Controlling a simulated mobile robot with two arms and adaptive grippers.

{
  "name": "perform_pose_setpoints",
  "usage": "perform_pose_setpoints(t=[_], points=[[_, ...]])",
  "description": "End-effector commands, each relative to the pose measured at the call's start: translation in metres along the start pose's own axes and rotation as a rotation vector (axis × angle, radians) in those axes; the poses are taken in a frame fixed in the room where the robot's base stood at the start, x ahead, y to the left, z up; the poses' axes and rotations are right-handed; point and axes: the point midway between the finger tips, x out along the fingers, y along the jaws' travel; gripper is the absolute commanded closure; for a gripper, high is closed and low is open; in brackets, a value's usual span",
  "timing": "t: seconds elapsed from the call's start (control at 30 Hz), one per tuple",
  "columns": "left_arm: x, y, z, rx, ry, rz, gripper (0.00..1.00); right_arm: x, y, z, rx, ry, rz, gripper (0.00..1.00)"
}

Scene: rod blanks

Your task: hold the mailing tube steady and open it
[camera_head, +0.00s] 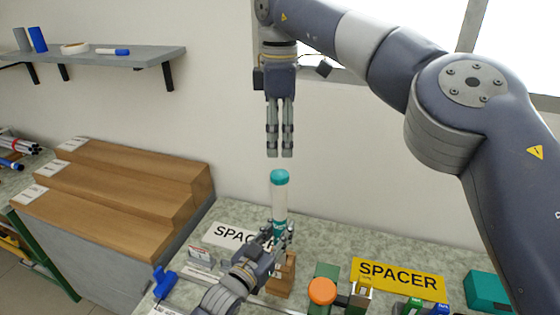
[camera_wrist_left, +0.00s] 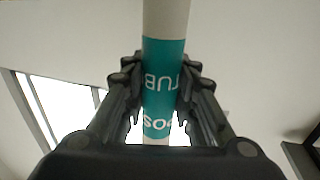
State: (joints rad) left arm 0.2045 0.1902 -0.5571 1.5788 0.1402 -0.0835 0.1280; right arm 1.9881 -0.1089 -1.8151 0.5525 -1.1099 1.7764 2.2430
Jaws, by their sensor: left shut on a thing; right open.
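The mailing tube (camera_head: 280,203) stands upright, pale with a teal cap (camera_head: 279,177) on top and a teal label lower down. My left gripper (camera_head: 278,236) is shut on the tube's lower part. In the left wrist view, my left gripper's fingers (camera_wrist_left: 162,95) press both sides of the tube (camera_wrist_left: 164,18) at its teal label (camera_wrist_left: 163,70). My right gripper (camera_head: 280,155) points straight down above the cap, open and empty, with a small gap to it. The tube's bottom is hidden behind my left gripper.
A yellow SPACER sign (camera_head: 398,274), an orange round knob (camera_head: 322,291), a wooden block (camera_head: 281,275) and a teal box (camera_head: 488,290) are on the speckled counter (camera_head: 330,245). Wooden steps (camera_head: 130,190) stand at left. A wall shelf (camera_head: 110,60) is at upper left.

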Motion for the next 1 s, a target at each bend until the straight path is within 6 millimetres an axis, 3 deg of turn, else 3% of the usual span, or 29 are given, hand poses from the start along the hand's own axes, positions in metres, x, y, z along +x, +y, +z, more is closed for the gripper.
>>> perform_pose_setpoints(t=[0.2, 0.43, 0.8, 1.0], points=[[0.000, 0.000, -0.001, 0.000, 0.001, 0.000, 1.00, 0.000, -0.001, -0.001, 0.208, 0.001, -0.002, 0.50], [0.000, 0.000, 0.000, 0.000, 0.001, 0.000, 1.00, 0.006, -0.001, 0.000, 0.301, -0.001, -0.001, 0.50], [-0.001, 0.000, 0.001, -0.001, -0.003, 0.000, 1.00, 0.058, -0.002, 0.000, 0.301, -0.002, -0.003, 0.50], [-0.001, 0.000, 0.002, -0.001, -0.005, 0.000, 1.00, 0.076, -0.001, 0.000, 0.301, -0.001, -0.002, 0.50]])
